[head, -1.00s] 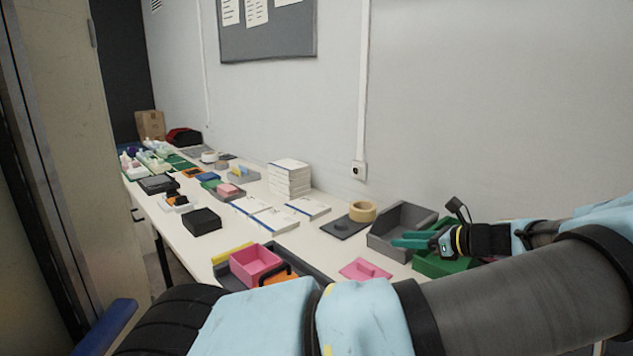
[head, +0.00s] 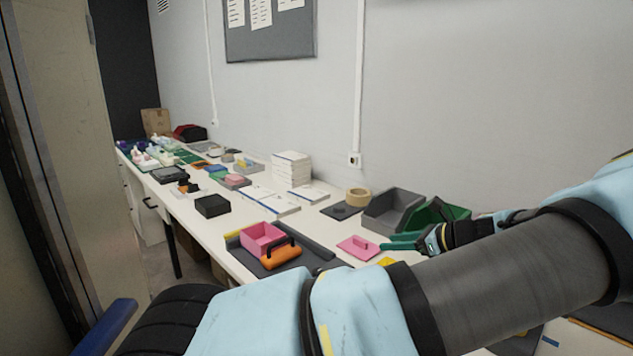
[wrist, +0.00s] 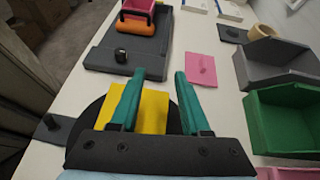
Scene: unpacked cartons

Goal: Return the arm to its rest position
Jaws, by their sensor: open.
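My gripper (wrist: 155,95) is open, with its two green fingers apart and nothing between them in the wrist view. A yellow flat piece (wrist: 153,110) lies below and between the fingers, apart from them as far as I can tell. In the head view my gripper (head: 400,242) hangs over the near right part of the white table (head: 215,240), its fingers pointing left near a pink lidded plate (head: 358,247). My arm reaches across the lower right of the head view and hides part of the table.
A green bin (head: 450,212) and a grey bin (head: 388,212) stand by the wall. A dark tray (head: 235,247) holds a pink box (head: 262,238) and an orange piece (head: 281,256). White boxes (head: 291,169) are stacked farther back. A cabinet (head: 55,150) stands on the left.

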